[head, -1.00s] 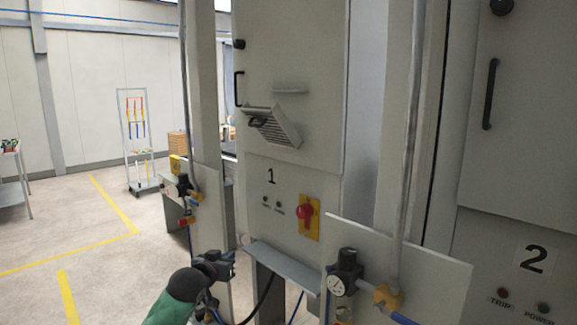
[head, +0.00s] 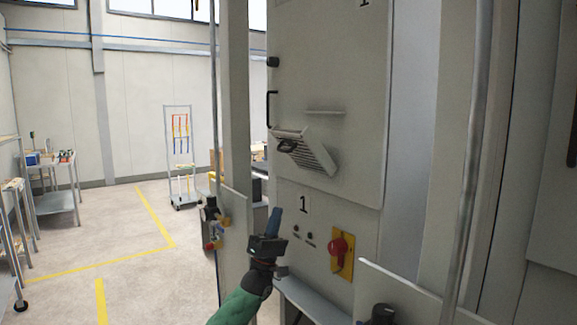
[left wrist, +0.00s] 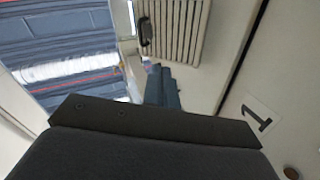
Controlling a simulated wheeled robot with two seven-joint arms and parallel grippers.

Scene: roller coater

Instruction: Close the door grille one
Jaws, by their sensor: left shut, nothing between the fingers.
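The door grille of cabinet one (head: 308,152) is a slatted light-grey flap on the cabinet door. It is tilted outward, open, with a dark handle (head: 287,145) at its upper left edge. It also shows at the top of the left wrist view (left wrist: 180,28), with its handle (left wrist: 145,32) at its left side. My left gripper (head: 274,222) points upward below and left of the grille, apart from it in the head view. Its dark fingers are shut and empty; they also show in the left wrist view (left wrist: 160,85). My right gripper is not in view.
Below the grille are the number 1 label (head: 304,204) and a red rotary switch on a yellow plate (head: 341,254). A vertical post (head: 235,120) stands left of the cabinet. Open floor (head: 140,235) with yellow lines lies at the left.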

